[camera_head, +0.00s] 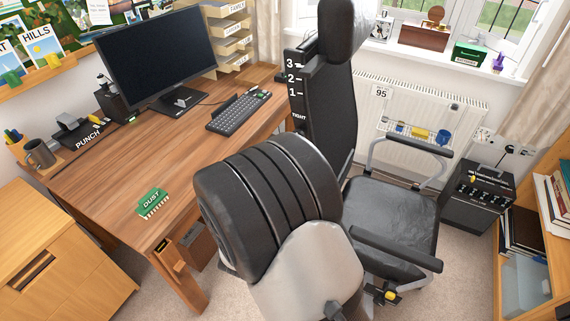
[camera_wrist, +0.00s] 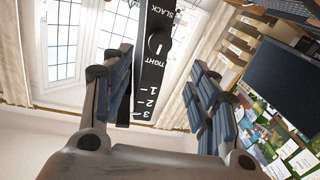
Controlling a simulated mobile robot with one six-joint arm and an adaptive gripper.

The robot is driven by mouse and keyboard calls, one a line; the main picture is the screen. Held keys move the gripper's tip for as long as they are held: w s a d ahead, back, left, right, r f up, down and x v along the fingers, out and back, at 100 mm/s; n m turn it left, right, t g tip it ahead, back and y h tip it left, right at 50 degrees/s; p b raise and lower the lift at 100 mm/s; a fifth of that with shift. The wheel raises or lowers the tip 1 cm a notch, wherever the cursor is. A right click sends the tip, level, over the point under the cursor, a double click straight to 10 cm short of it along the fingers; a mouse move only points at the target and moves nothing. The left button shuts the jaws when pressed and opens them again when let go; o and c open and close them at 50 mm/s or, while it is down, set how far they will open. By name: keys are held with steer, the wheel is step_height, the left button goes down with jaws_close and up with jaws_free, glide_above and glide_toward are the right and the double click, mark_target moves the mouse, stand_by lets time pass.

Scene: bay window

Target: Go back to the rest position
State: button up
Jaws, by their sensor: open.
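My gripper (camera_wrist: 162,62) shows in the wrist view with its two blue-padded fingers wide apart and nothing held between them. Beyond the gap is the dark strip of the office chair (camera_wrist: 152,65), with a dial, "SLACK", "TIGHT" and numbers, upside down in this view. I cannot tell how far the strip is from the fingers. In the head view the black chair (camera_head: 395,215) stands right of the desk, its tall back and headrest rising up. My ribbed black and grey arm fills the front middle of that view and hides part of the chair. My gripper is not visible there.
The wooden desk (camera_head: 110,185) holds a monitor (camera_head: 157,55), a keyboard (camera_head: 238,111), a mug (camera_head: 39,153) and a green DUST brush (camera_head: 153,202). A radiator (camera_head: 405,120) stands behind the chair. A dark heater-like box (camera_head: 480,200) and bookshelf (camera_head: 540,230) are at right.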

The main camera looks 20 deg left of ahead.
steer(key=w+d+r+m+g+h, duration=0.1)
steer(key=w+d+r+h, duration=0.15)
steer(key=d, duration=0.35)
steer(key=w+d+r+m+h, duration=0.1)
steer(key=d+r+h, duration=0.25)
steer(key=d, duration=0.35)
steer(key=s+d+r+m+g+h, duration=0.25)
steer(key=s+d+g, duration=0.2)
steer(key=d, duration=0.65)
steer(key=s+d+r+m+g+h, duration=0.1)
steer(key=s+d+r+g+h, duration=0.25)
steer(key=d, duration=0.85)
steer(key=s+d+f+g+y, duration=0.1)
steer(key=s+d+g+y, duration=0.2)
steer(key=s, duration=0.5)
steer(key=s+d+f+g+y, duration=0.2)
steer(key=s+d+g+y, duration=0.15)
steer(key=s, duration=0.45)
steer(key=s+a+r+n+t+y, duration=0.1)
steer(key=s+a+n+t+y, duration=0.1)
steer(key=a, duration=0.4)
steer(key=shift+s+a+r+n+y, duration=0.2)
steer(key=shift+s+r+n+y, duration=0.25)
steer(key=shift+s+y, duration=0.65)
steer(key=shift+f, duration=0.1)
